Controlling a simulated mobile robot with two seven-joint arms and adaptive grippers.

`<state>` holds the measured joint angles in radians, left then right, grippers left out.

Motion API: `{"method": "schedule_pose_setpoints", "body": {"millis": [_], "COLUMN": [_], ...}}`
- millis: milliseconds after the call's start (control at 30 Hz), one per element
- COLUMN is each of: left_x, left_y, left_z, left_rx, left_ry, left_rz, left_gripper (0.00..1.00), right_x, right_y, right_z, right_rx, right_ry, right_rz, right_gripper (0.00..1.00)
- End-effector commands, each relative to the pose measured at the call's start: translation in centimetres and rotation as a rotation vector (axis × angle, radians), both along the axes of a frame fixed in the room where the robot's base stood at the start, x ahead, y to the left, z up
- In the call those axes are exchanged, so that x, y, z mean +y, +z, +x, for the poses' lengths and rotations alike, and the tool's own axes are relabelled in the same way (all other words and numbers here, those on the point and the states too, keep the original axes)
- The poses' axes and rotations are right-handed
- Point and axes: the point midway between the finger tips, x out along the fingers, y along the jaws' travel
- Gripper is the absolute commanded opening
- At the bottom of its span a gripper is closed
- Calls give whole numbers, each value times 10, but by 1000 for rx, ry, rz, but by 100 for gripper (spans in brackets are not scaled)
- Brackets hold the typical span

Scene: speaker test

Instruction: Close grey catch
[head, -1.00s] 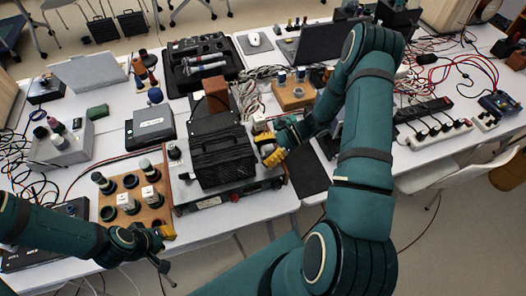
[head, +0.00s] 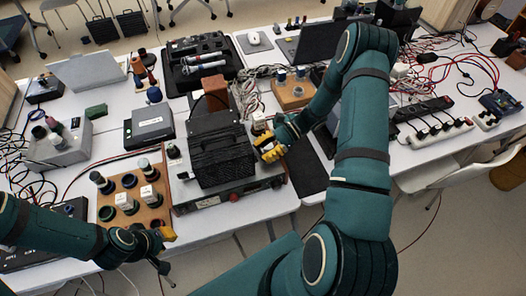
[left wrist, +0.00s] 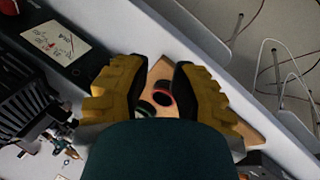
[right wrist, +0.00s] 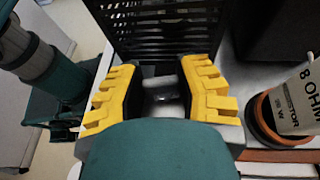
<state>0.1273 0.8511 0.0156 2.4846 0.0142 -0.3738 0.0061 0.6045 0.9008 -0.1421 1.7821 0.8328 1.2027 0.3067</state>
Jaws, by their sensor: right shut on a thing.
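A black ribbed unit (head: 222,158) sits on a grey bench device (head: 212,203) at the front middle of the table. My right gripper (head: 268,149) is at the right side of this unit. In the right wrist view, its yellow fingers (right wrist: 165,95) are shut on a small pale grey piece (right wrist: 166,82), seemingly the grey catch, just in front of the black slatted face (right wrist: 165,25). The fingers hide much of it. My left gripper (head: 165,236) is open and empty by the front edge of the wooden socket board (head: 152,212); the left wrist view shows its spread fingers (left wrist: 160,90).
A cup with a block marked 8 OHM (right wrist: 290,105) stands close to the right of my right gripper. A dark mat (head: 308,172) and a laptop (head: 322,42) lie further right. Cables (head: 262,85) crowd behind.

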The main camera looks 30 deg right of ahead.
Motion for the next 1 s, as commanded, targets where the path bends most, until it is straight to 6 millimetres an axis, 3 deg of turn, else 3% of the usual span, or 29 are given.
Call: {"method": "schedule_pose_setpoints", "body": {"millis": [500, 1000], "left_x": [-1, -2], "left_y": [-24, -30], "left_z": [-8, -10], "left_rx": [17, 23], "left_ry": [-13, -18], "left_rz": [-4, -5], "left_gripper": [23, 23], "right_x": [2, 2], "right_y": [-3, -1], "right_z": [0, -1], "right_rx": [1, 3], "right_ry": [383, 522], "right_rz": [1, 3], "right_gripper": [0, 0]}}
